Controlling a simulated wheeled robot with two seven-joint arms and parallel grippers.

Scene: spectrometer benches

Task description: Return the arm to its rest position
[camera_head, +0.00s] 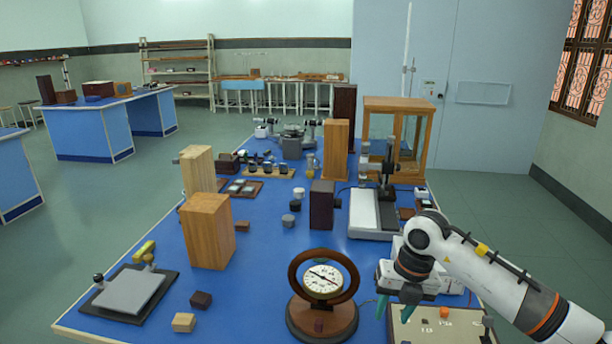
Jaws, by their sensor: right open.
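My right arm comes in from the lower right over the blue bench (262,295). My right gripper (395,309) points down, open and empty, with teal fingertips above the left edge of a cream board (415,332). The board carries small parts, including an orange one (444,312). A round dial instrument (323,281) on a wooden base stands just left of the gripper, apart from it. A white instrument box (452,281) is partly hidden behind my right wrist. My left arm and gripper are not in view.
Wooden blocks (208,232), a dark block (321,205), a microscope-like stand (372,213) and a glass-sided wooden cabinet (412,143) crowd the bench. A grey plate (129,290) lies front left. The bench between plate and dial is mostly clear, with two small blocks (184,322).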

